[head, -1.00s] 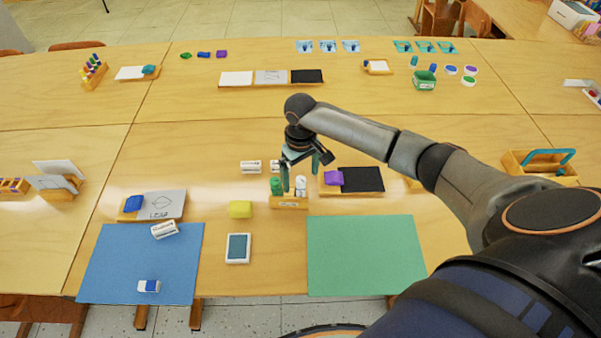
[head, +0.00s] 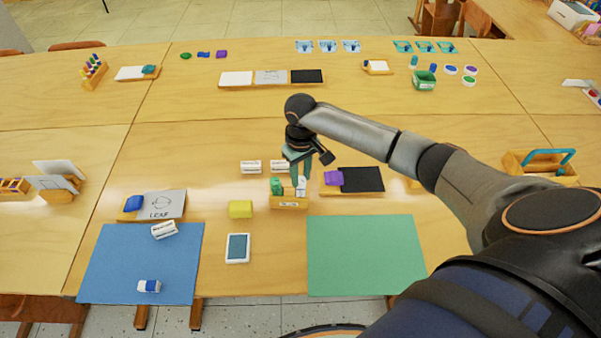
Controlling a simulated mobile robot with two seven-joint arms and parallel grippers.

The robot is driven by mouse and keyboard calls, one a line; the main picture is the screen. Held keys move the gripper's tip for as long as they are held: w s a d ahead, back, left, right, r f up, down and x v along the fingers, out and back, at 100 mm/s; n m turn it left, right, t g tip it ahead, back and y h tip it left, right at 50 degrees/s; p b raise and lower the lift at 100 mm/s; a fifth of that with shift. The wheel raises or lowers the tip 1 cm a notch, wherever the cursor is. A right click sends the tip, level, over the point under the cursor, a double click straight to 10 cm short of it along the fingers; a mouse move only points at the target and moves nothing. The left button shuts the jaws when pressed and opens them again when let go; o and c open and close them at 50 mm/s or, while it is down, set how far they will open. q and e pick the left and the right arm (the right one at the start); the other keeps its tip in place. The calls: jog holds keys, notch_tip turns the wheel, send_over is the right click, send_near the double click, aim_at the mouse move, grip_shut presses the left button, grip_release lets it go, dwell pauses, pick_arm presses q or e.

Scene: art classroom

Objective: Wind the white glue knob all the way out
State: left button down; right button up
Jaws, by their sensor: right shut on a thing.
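A small wooden holder (head: 289,203) stands near the middle of the table, with a green glue bottle (head: 276,186) in its left part and a white glue bottle with a white knob (head: 301,187) in its right part. My right gripper (head: 301,180) points down from above at the white knob. Its fingers are shut on the knob and partly hide it. The knob's height on its thread is too small to tell. My left gripper is not in view.
A tray with a black card (head: 362,179) and purple block is close on the right. A green mat (head: 365,255) lies clear in front.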

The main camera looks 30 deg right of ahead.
dwell(0.4)
jog(key=m, duration=1.1)
jog(key=shift+m, duration=0.3)
jog(key=o, duration=1.4)
